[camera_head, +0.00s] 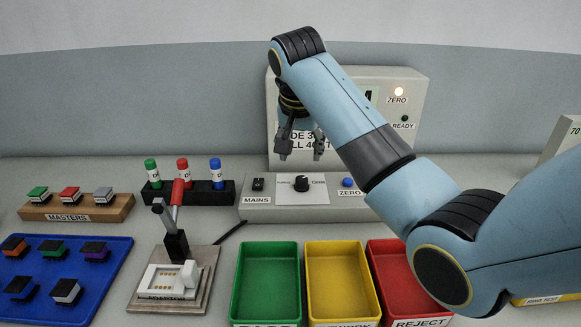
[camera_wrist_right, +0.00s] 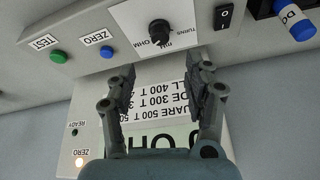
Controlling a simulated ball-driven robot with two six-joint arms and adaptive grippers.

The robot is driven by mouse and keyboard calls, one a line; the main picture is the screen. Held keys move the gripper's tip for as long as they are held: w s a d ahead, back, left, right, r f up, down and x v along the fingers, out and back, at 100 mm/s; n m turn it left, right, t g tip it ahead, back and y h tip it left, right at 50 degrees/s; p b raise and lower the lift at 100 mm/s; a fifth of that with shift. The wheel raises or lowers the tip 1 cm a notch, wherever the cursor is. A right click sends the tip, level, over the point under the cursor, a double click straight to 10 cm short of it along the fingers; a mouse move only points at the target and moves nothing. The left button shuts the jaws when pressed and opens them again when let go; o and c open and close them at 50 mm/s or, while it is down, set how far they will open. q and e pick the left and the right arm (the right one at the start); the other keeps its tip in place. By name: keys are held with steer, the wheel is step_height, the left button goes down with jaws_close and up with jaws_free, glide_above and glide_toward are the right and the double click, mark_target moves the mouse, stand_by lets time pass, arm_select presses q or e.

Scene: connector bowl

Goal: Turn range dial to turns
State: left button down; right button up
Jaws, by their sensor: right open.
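The range dial (camera_head: 301,183) is a round black knob on a white plate (camera_head: 314,196) of the grey control panel. The dial also shows in the right wrist view (camera_wrist_right: 160,31), with printed labels around it that include TURNS and OHM. I cannot surely tell which label its pointer faces. My right gripper (camera_head: 301,150) hangs above and behind the dial, open and empty. In the right wrist view its two fingertips (camera_wrist_right: 162,70) are spread, apart from the dial. My left gripper is not in view.
The MAINS switch (camera_head: 258,184) is left of the dial, and the blue ZERO button (camera_head: 347,182) is right of it. A tester box (camera_head: 390,140) with a lit ZERO lamp stands behind. Green, yellow and red bins (camera_head: 265,245) are in front. A red-handled lever fixture (camera_head: 175,240) stands left.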

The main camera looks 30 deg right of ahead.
glide_above(302, 178)
steer(key=s+a, duration=0.2)
steer(key=f, duration=0.5)
steer(key=shift+d+f, duration=0.1)
steer(key=shift+d, duration=0.15)
steer(key=x, duration=0.3)
steer(key=shift+w, duration=0.1)
steer(key=shift+x, duration=1)
steer(key=shift+c, duration=0.2)
steer(key=shift+a, duration=0.1)
steer(key=c, duration=0.4)
jaws_close()
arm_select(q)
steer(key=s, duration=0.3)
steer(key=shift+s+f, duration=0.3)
